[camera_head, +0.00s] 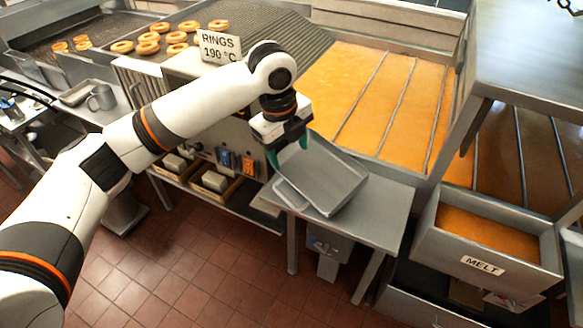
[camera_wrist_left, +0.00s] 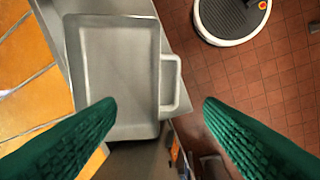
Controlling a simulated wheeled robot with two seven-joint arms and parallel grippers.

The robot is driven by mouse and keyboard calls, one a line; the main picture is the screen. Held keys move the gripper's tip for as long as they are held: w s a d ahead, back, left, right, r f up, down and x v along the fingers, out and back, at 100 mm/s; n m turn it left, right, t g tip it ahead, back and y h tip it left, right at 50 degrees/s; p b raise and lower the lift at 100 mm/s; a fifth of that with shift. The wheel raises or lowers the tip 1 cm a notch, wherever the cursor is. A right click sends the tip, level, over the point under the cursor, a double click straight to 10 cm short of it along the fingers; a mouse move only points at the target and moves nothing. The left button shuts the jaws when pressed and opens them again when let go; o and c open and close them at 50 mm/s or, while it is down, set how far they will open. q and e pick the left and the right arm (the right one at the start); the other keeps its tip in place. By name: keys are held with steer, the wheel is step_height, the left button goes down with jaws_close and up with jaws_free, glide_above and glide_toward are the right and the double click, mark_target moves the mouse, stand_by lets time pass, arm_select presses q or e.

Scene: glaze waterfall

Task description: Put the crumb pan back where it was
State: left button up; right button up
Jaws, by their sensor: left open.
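The crumb pan (camera_head: 328,178) is a shallow grey metal tray with a loop handle (camera_head: 289,194). In the head view it shows over a small metal side table (camera_head: 385,205) beside the fryer; I cannot tell if it lies fully flat. My left gripper (camera_head: 286,152) is open above the pan's left part, near the handle side. In the left wrist view the pan (camera_wrist_left: 112,65) lies below, its handle (camera_wrist_left: 174,82) between the two green fingers (camera_wrist_left: 159,104) and farther from the camera than they are. The fingers hold nothing. My right gripper does not show.
An orange glaze bath (camera_head: 390,100) lies behind the table. A melt tank (camera_head: 485,232) stands at the right. Ring doughnuts (camera_head: 150,42) and a "RINGS 190 °C" sign (camera_head: 219,45) are at the back left. Shelf bins (camera_head: 214,180) sit left of the table. Tiled floor is free in front.

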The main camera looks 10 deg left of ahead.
arm_select(q)
steer(key=shift+s+a+r, duration=0.15)
steer(key=shift+r, duration=1)
steer(key=shift+s+a+r, duration=0.1)
steer(key=shift+s+r, duration=0.05)
steer(key=shift+r, duration=1)
steer(key=shift+f, duration=0.15)
